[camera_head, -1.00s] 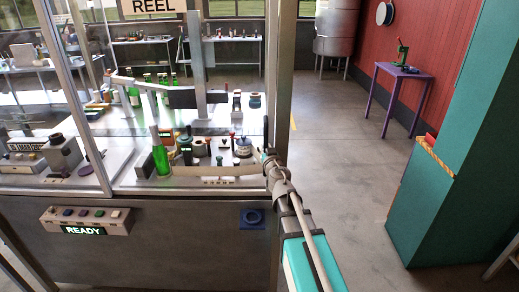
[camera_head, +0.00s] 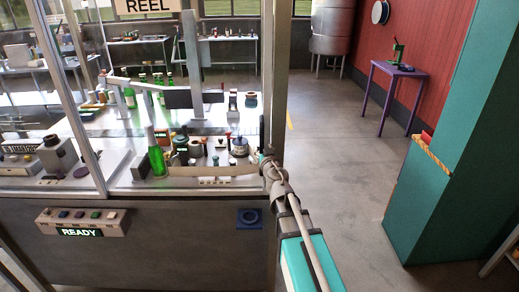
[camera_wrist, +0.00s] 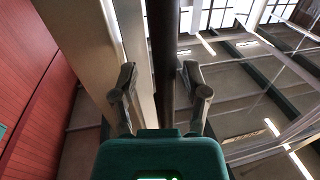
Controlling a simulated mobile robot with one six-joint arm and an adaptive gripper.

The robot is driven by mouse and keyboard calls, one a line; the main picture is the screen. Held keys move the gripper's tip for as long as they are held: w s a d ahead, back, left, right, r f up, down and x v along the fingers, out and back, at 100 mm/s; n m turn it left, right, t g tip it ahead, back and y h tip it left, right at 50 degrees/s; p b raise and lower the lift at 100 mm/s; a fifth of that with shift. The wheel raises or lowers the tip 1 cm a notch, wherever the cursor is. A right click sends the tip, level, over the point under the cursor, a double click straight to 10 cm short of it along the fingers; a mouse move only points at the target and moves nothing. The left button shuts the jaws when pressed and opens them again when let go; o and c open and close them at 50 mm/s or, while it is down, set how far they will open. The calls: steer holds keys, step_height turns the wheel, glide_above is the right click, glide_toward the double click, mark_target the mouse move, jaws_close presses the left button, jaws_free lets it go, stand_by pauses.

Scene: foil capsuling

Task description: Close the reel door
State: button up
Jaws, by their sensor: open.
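The machine's reel section carries a REEL sign (camera_head: 147,5) at the top left of the head view. Clear panels in grey frames surround it; I cannot tell for sure which panel is the reel door or how far it stands open. My gripper (camera_head: 268,163) is at the machine's right corner post (camera_head: 275,80), by the bench edge. In the wrist view my gripper (camera_wrist: 160,95) is open, its two fingers apart. A dark upright bar (camera_wrist: 162,45) shows between them, with a pale post (camera_wrist: 90,35) to its left. Contact with either is not clear.
A green bottle (camera_head: 157,160) and several small parts stand on the machine bench. A lit READY panel (camera_head: 82,232) is on its front. A teal cabinet (camera_head: 430,200) stands at right, a purple table (camera_head: 398,70) behind it. The floor between is clear.

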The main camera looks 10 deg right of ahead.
steer(key=s, duration=0.7)
steer(key=shift+d, duration=0.15)
stand_by(0.3)
steer(key=s+d+f+m+g+h+b, duration=0.1)
steer(key=s+d+f+m+g+h, duration=0.5)
steer(key=f+g, duration=0.4)
steer(key=s+a+f+n+g+y+b, duration=0.1)
steer(key=s+a+f+n+g+y, duration=0.5)
steer(key=s+f, duration=0.5)
steer(key=s+a+g, duration=0.2)
steer(key=s+a, duration=0.1)
steer(key=shift+a, duration=0.2)
